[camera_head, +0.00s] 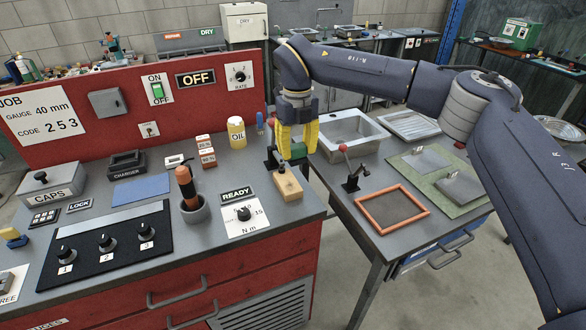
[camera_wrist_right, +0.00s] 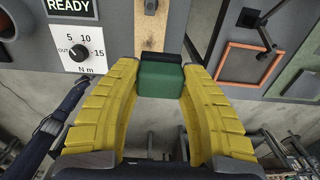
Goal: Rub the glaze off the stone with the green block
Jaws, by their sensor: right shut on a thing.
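My right gripper (camera_head: 297,146) has yellow fingers and points down above the right end of the red-fronted bench. It is shut on the green block (camera_head: 298,151), which also shows between the fingertips in the right wrist view (camera_wrist_right: 160,80), with a dark strip along one edge. A tan block (camera_head: 288,187), which looks like the stone, lies on the bench near its right edge, below the gripper. In the right wrist view the tan block (camera_wrist_right: 151,32) is partly hidden behind the green block. I cannot make out glaze. My left gripper is not in view.
A torque dial card (camera_head: 244,214) and an orange-handled tool in a cup (camera_head: 188,190) stand left of the tan block. A red-knobbed lever (camera_head: 272,158) is close behind it. On the right table are another lever (camera_head: 350,172), an orange frame (camera_head: 393,209) and a sink (camera_head: 350,135).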

